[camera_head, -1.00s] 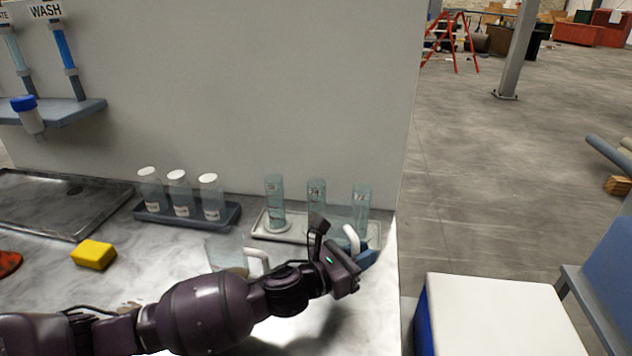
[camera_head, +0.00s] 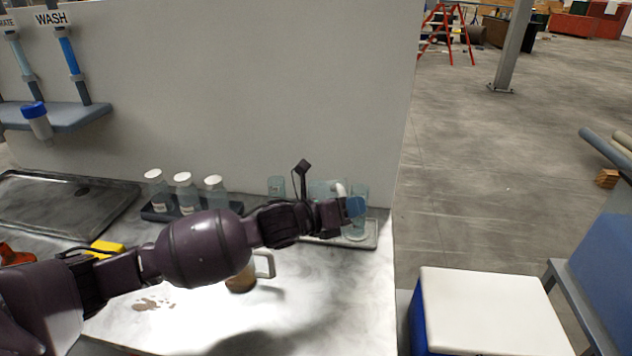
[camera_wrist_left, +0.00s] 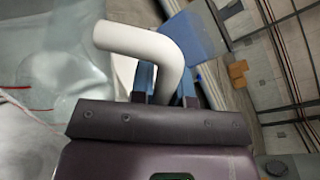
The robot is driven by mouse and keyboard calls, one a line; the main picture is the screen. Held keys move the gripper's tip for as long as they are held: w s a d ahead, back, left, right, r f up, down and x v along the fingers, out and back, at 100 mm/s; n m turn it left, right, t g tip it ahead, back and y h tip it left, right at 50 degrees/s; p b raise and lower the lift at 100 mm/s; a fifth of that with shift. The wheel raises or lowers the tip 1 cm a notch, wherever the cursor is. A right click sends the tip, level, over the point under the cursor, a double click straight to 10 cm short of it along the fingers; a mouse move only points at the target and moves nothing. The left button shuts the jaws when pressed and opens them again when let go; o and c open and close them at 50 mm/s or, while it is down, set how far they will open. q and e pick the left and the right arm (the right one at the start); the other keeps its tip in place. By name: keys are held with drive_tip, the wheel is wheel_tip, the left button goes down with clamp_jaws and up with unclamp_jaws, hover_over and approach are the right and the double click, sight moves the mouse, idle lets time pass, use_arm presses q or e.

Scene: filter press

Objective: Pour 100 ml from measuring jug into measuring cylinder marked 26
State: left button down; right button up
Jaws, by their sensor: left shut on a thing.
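My left gripper (camera_head: 354,207) is shut on the white handle (camera_wrist_left: 150,45) of a clear measuring jug. The jug's see-through body (camera_wrist_left: 55,45) fills the left of the left wrist view, with red marks on it. In the head view the jug is held up in front of the cylinders and is hard to make out. Clear measuring cylinders stand in a pale tray (camera_head: 369,238): a left one (camera_head: 276,187) and a right one (camera_head: 358,228). The middle one is mostly hidden by jug and arm. I cannot read their numbers now. My right gripper is out of view.
Another jug (camera_head: 240,282) with brown contents stands on the counter below my arm. Three white-capped bottles (camera_head: 183,190) sit in a dark rack to the left. A yellow sponge (camera_head: 108,247) and brown spill spots (camera_head: 152,304) lie on the counter. The wall rises behind the tray.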

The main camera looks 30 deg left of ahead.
use_arm(q)
drive_tip(key=r, duration=0.1)
drive_tip(key=r+p, duration=0.1)
drive_tip(key=r+n, duration=0.1)
drive_tip(key=shift+w+a+r, duration=0.25)
drive_tip(key=shift+a+r, duration=0.05)
drive_tip(key=shift+r, duration=0.1)
drive_tip(key=shift+w+a+f+n+g, duration=0.15)
drive_tip(key=shift+f+n+g, duration=0.15)
drive_tip(key=shift+f+n, duration=0.25)
drive_tip(key=shift+w+a+r+n, duration=0.1)
drive_tip(key=shift+w+r+n, duration=0.15)
drive_tip(key=shift+r, duration=0.1)
drive_tip(key=shift+a+r+n, duration=0.2)
drive_tip(key=shift+r+n, duration=0.1)
drive_tip(key=shift+r, duration=0.2)
drive_tip(key=shift+w+a+r+n+g, duration=0.25)
drive_tip(key=shift+w+r+n+g, duration=0.05)
drive_tip(key=shift+r+n, duration=0.2)
drive_tip(key=shift+w+a+r, duration=0.1)
drive_tip(key=shift+w+r, duration=0.05)
drive_tip(key=shift+r, duration=0.1)
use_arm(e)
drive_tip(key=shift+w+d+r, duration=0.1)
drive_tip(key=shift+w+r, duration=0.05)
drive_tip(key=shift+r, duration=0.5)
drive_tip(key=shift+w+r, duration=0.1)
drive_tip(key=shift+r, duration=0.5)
